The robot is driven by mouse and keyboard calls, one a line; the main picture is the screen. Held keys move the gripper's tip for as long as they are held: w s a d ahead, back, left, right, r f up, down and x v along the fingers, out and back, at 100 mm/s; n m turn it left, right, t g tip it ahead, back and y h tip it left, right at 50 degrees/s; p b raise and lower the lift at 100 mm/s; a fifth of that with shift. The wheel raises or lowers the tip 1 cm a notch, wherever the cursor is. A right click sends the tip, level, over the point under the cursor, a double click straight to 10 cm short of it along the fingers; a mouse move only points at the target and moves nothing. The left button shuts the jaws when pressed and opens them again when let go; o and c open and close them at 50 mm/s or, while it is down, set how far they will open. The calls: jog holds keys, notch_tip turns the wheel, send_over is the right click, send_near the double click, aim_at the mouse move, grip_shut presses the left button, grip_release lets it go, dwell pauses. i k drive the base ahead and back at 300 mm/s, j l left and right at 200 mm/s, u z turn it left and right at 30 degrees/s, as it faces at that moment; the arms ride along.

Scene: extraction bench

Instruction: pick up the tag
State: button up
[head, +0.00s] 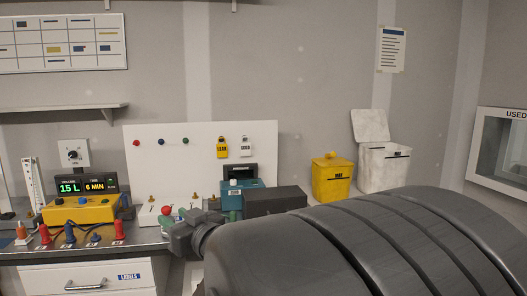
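Two tags hang side by side on the upright white board. One is a yellow tag (222,147) with dark lettering, and the other is a white tag (245,146) with small print. The frame does not show which one the task means. My large dark grey arm fills the lower right. A small dark part at its left end, which looks like my gripper (192,236), is low at the bench's front edge, below and apart from both tags. Its fingers cannot be made out, nor whether it holds anything.
The bench (150,248) carries a yellow meter box (82,211), several coloured connectors, a teal device (240,196) and a dark box (275,202). A yellow bin (331,182) and a white bin (384,168) stand right of the board (150,160). A shelf (60,112) is at left.

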aim_at(222, 150)
jog(key=i+j+z, duration=0.2)
jog(key=z, duration=0.15)
jog(key=i+j+z, duration=0.45)
jog(key=j+z, duration=0.25)
jog(key=i+j, duration=0.15)
jog(key=j, duration=0.15)
jog(key=i+j, duration=0.15)
jog(key=j, duration=0.2)
jog(key=i+j+z, duration=0.1)
jog(key=j, duration=0.2)
jog(key=i+j, duration=0.15)
jog(key=j, duration=0.2)
jog(key=i+j, duration=0.1)
jog(key=j, duration=0.2)
